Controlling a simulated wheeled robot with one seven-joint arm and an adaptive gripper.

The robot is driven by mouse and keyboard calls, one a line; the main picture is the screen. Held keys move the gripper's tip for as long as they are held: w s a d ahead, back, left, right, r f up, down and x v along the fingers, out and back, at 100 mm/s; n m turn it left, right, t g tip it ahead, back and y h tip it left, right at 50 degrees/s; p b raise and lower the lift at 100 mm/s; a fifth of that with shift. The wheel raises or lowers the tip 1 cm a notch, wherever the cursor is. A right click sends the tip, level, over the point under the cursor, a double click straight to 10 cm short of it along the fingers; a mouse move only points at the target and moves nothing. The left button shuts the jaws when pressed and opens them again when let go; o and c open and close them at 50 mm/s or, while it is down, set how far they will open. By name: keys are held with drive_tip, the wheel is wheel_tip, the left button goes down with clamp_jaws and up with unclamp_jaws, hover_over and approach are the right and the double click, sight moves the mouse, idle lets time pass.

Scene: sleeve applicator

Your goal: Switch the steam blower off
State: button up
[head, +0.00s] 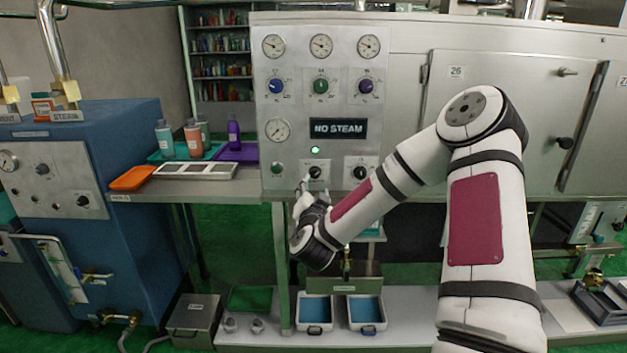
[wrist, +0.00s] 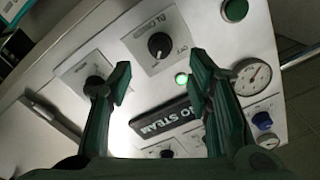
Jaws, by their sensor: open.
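The blower switch is a black knob (wrist: 160,45) on a white plate lettered "BLOWER" and "OFF" in the wrist view. In the head view the knob (head: 315,171) sits low on the steel panel. A lit green lamp (head: 315,150) is just above it and also shows in the wrist view (wrist: 182,79). My gripper (wrist: 160,75) is open and empty, its fingers pointing at the panel. The knob appears beyond the gap between the fingertips, with no visible contact. In the head view my gripper (head: 304,187) is just below and left of the knob. The knob's exact setting is unclear.
A second black knob (head: 360,173) is to the right; in the wrist view it (wrist: 97,85) is partly behind the left finger. The "NO STEAM" sign (head: 338,128) is above. A shelf with trays (head: 195,170) adjoins the panel's left.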

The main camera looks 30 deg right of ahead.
sight(315, 175)
drive_tip(key=x, duration=0.8)
drive_tip(key=shift+b, duration=0.35)
clamp_jaws()
